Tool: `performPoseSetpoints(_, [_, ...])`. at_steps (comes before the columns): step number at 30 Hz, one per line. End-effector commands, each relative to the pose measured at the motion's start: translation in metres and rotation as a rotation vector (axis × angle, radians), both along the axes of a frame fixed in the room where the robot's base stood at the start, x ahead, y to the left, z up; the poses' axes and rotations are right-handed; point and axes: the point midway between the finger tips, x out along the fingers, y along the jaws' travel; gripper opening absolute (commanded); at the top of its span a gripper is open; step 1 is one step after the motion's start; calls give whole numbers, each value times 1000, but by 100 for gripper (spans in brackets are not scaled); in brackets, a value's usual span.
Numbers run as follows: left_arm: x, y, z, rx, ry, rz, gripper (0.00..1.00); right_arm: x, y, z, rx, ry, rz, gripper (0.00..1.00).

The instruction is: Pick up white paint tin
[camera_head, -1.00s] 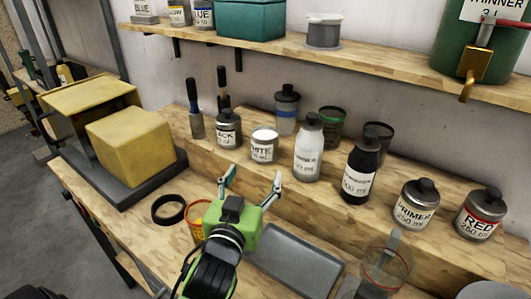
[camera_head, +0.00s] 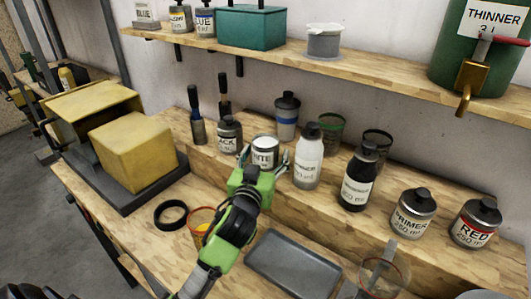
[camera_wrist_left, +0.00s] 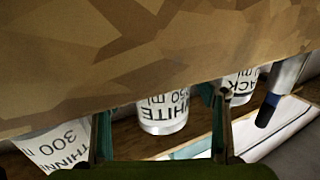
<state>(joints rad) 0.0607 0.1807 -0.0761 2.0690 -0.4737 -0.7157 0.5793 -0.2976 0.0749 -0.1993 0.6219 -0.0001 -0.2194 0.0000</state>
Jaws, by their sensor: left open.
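The white paint tin (camera_head: 264,151), labelled WHITE, stands upright on the raised wooden step, its lower part hidden by my gripper in the head view. My left gripper (camera_head: 264,160) is open and right in front of the tin, with one fingertip towards each side of it. In the left wrist view the white tin (camera_wrist_left: 165,112) shows between the two spread fingers of the left gripper (camera_wrist_left: 163,120). I cannot tell whether the fingers touch it. My right gripper is not in view.
The black paint tin (camera_head: 229,134) stands close to the left, and the white thinner bottle (camera_head: 308,160) close to the right. A dark bottle (camera_head: 357,180) stands further right. A grey tray (camera_head: 293,263) lies on the lower bench. A wooden shelf (camera_head: 380,68) runs above.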

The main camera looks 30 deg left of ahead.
Motion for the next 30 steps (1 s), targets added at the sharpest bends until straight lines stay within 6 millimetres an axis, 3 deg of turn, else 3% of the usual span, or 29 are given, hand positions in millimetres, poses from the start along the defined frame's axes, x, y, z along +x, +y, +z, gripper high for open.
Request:
performPoseSetpoints(6, [1,0,0,0,-1,0,63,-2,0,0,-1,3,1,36])
performPoseSetpoints(12, [0,0,0,0,0,0,14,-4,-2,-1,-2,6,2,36])
performPoseSetpoints(23, [1,0,4,1,-4,0,14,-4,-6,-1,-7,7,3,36])
performPoseSetpoints(30, [1,0,31,0,-11,0,14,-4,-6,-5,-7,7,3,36])
